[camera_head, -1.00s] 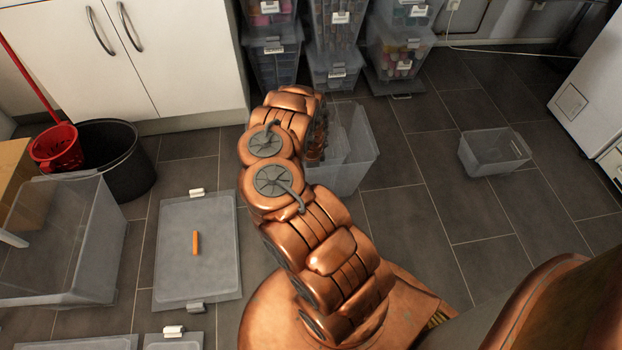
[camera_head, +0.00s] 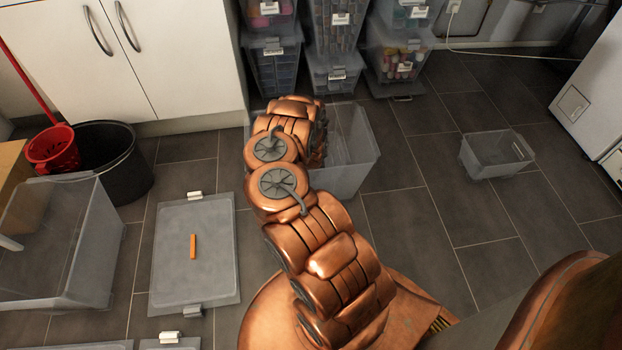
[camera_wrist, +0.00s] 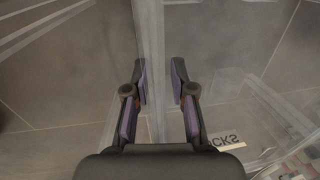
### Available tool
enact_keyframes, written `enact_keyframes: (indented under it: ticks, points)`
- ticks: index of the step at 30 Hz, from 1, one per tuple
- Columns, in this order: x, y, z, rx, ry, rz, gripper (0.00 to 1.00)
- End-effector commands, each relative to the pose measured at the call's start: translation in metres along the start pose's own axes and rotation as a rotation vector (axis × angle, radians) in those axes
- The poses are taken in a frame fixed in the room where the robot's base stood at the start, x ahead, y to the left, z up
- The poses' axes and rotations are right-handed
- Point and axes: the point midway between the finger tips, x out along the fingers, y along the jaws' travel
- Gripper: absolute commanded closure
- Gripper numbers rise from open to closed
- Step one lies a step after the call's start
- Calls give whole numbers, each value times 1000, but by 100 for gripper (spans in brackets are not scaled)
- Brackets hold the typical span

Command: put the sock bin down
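The sock bin is a clear grey plastic bin (camera_head: 352,155) behind my arm in the head view, partly hidden by it. It appears to stand upright on the floor. In the wrist view, its clear wall (camera_wrist: 152,45) runs between my fingers, and a label reading "SOCKS" backwards, partly hidden, shows at the lower right (camera_wrist: 226,142). My gripper (camera_wrist: 160,88) is open, with one finger on each side of the wall and a gap between the fingertips. The head view hides my fingers behind the arm.
Stacked labelled bins (camera_head: 333,72) stand behind it. A small clear bin (camera_head: 495,157) sits on the floor at right. A lid with an orange stick (camera_head: 193,246), a large clear bin (camera_head: 95,240) and a black bucket (camera_head: 128,165) are at left. Floor right of the sock bin is clear.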

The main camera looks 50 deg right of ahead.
Motion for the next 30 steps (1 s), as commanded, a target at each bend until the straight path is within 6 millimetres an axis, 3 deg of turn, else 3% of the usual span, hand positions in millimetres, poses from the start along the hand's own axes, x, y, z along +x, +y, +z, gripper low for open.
enact_keyframes:
  ticks: [13, 30]
  points:
    - [-7, -1, 1, -1, 0, 0, 69]
    - [-97, -3, 1, -2, 0, -3, 69]
